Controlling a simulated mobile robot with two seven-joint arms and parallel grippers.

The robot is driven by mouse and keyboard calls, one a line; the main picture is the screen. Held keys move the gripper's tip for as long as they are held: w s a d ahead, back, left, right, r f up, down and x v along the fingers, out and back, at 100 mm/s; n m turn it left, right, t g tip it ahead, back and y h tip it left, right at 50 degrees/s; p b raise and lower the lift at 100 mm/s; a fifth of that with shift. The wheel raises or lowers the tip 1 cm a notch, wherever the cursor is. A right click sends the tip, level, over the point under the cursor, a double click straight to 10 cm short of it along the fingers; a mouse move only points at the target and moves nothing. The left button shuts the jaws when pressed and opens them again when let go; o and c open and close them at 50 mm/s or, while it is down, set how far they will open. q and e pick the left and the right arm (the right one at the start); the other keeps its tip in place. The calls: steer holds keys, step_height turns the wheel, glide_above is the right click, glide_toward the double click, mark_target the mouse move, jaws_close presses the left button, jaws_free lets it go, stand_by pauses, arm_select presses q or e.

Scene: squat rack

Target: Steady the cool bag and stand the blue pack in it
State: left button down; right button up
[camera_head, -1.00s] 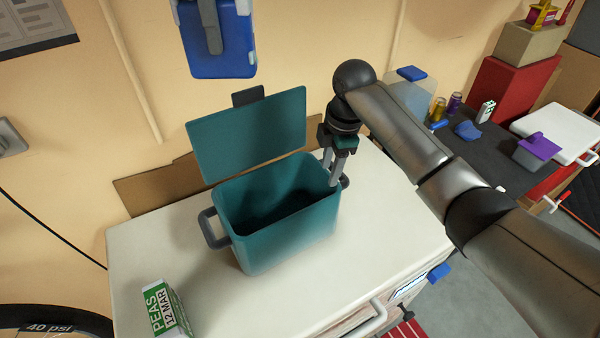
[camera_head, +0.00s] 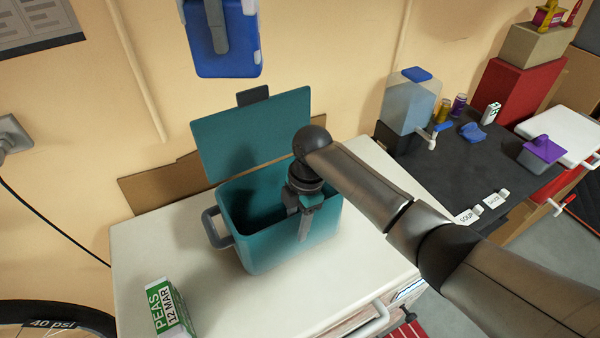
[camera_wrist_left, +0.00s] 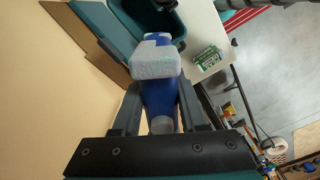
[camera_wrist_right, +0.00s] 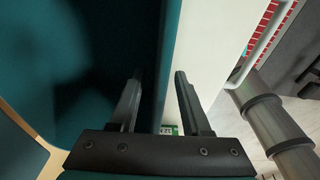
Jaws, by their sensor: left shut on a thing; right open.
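The teal cool bag (camera_head: 265,250) stands upright on a white-topped unit, its lid (camera_head: 255,130) tipped up and back. My left gripper (camera_head: 216,28) is shut on the blue pack (camera_head: 240,55) and holds it in the air above and behind the bag. The pack, with a pale frosted patch, also fills the left wrist view (camera_wrist_left: 160,98). My right gripper (camera_head: 298,208) is open at the bag's front wall. In the right wrist view (camera_wrist_right: 158,95) its fingers lie on either side of the wall (camera_wrist_right: 167,70), one inside and one outside. The bag's floor is dark.
A dark counter (camera_head: 450,165) at right carries a clear jug (camera_head: 408,105), cans and a purple-lidded tub (camera_head: 540,155). The wall is close behind the bag.

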steer(key=shift+a+f, duration=0.1)
steer(key=shift+f, duration=0.85)
steer(key=shift+s, duration=0.1)
jaws_close()
stand_by(0.6)
stand_by(0.4)
stand_by(2.6)
